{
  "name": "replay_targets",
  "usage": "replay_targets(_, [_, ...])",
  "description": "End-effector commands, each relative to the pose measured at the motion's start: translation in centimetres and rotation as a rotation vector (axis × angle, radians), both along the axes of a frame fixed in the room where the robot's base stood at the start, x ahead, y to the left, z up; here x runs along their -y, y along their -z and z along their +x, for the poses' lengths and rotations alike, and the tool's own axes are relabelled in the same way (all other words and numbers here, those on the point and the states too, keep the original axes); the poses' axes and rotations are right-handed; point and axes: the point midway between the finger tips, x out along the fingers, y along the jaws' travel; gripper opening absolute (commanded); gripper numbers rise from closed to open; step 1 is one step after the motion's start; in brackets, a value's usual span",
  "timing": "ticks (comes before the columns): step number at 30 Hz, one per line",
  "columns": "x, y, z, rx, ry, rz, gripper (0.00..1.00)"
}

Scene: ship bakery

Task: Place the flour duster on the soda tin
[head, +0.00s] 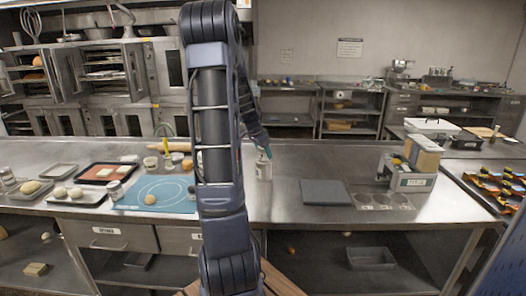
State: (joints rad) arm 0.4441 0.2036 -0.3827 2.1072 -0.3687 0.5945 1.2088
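My arm crosses the middle of the view, and its far end comes down just right of the upright link. My gripper (262,147) is small and partly hidden there; I cannot make out its fingers. A silvery can (116,191) stands at the left edge of the blue mat, and another can (150,162) stands behind the mat.
Bare counter lies between the pale container and the slab.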

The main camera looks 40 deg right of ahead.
Motion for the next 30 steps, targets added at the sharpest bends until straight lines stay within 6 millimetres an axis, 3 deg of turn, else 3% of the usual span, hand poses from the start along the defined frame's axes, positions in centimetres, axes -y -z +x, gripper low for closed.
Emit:
replay_targets(11, [-0.4, -1.3, 0.1, 0.001, -0.002, -0.001, 0.76])
replay_targets(24, [-3.5, -8.7, 0.2, 0.003, -0.001, -0.001, 0.76])
replay_targets(30, [-4.4, -10.8, 0.2, 0.001, 0.000, 0.000, 0.76])
